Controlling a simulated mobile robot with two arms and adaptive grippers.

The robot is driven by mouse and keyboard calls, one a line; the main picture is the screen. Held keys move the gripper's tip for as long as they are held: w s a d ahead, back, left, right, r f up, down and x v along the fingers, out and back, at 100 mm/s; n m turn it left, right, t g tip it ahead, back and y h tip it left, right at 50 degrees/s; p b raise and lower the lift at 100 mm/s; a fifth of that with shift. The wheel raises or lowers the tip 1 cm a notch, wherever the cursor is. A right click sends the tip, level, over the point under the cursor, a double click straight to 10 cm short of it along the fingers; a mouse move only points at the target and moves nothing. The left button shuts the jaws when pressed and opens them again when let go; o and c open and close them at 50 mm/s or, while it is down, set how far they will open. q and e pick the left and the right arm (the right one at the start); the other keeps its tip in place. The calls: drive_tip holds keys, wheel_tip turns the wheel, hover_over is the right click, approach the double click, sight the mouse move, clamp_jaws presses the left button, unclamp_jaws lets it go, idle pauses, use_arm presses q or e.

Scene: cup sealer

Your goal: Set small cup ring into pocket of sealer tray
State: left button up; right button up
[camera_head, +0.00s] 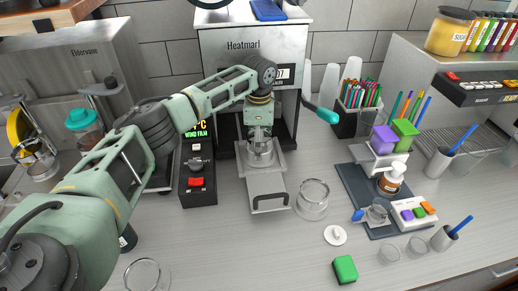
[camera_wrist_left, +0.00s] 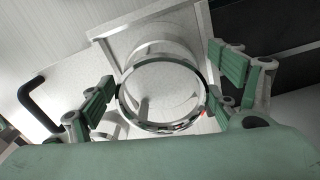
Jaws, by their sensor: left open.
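The metal sealer tray (camera_head: 268,190) is pulled out at the front of the Heatmarl sealer (camera_head: 252,50), its black handle (camera_head: 270,200) toward me. A shiny ring (camera_head: 261,152) is at the tray's inner part, directly below my left gripper (camera_head: 260,138). In the left wrist view the ring (camera_wrist_left: 160,131) lies between the two green fingers of my open left gripper (camera_wrist_left: 162,80), close to both. The tray plate (camera_wrist_left: 112,38) shows beneath it. I cannot tell whether the ring sits fully in the pocket. My right gripper is not in view.
A clear round container (camera_head: 312,198) stands right of the tray, with a white lid (camera_head: 335,235) nearby. A black control box (camera_head: 198,180) stands left. A teal-ended lever (camera_head: 322,113) sticks out right of the sealer. A dark mat (camera_head: 362,190) with cups lies further right.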

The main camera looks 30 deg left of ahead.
use_arm(q)
wheel_tip(320, 180, up, 4)
drive_tip(key=shift+r+b, duration=0.15)
drive_tip(key=shift+b, duration=0.5)
drive_tip(key=shift+r, duration=0.7)
